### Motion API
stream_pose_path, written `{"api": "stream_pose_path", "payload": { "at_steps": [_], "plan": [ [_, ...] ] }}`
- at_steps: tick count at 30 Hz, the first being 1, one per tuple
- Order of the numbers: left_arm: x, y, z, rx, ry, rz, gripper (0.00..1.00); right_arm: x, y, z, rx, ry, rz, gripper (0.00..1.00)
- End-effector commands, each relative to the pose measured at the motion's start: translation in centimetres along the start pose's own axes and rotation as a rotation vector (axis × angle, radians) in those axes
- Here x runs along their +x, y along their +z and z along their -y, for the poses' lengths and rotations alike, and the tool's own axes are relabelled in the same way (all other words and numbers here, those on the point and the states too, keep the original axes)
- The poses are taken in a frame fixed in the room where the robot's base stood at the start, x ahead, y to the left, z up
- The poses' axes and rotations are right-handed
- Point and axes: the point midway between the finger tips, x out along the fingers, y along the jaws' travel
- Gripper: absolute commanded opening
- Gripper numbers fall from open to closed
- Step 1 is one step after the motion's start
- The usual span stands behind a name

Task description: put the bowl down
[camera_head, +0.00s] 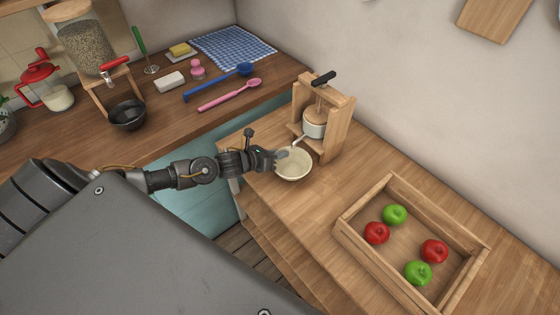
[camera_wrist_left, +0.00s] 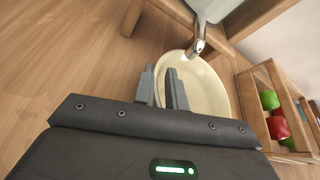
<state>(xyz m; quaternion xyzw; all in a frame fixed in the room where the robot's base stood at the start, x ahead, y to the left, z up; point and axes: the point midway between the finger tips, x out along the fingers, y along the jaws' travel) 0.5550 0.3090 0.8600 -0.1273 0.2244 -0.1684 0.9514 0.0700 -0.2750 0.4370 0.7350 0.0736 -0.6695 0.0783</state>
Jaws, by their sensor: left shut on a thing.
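A cream bowl (camera_head: 293,164) is at the counter's left part, just in front of the wooden press stand. My left gripper (camera_head: 279,156) reaches it from the left and is shut on its near rim. In the left wrist view the bowl (camera_wrist_left: 200,92) shows beyond the two grey fingers (camera_wrist_left: 163,88), with its rim between them. The bowl looks roughly level under a metal spout (camera_wrist_left: 198,47). I cannot tell whether its base touches the counter. My right gripper is not in view.
The wooden stand (camera_head: 335,135) with a pot stands right behind the bowl. A wooden crate (camera_head: 350,240) with red and green apples stands to the right. Bare counter (camera_head: 280,205) lies in front of the bowl. A dark bowl (camera_head: 127,115) and utensils are on the left counter.

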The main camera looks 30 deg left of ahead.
Motion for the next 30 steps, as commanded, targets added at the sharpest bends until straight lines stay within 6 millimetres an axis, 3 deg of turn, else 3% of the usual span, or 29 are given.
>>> {"api": "stream_pose_path", "payload": {
  "at_steps": [15, 30],
  "plan": [
    [1.8, 1.9, -3.0, 0.000, 0.000, 0.002, 0.00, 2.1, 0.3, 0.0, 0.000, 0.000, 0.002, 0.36],
    [1.9, 1.8, -3.1, -0.001, 0.000, 0.001, 0.00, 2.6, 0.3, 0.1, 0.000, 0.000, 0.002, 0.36]
  ]
}}
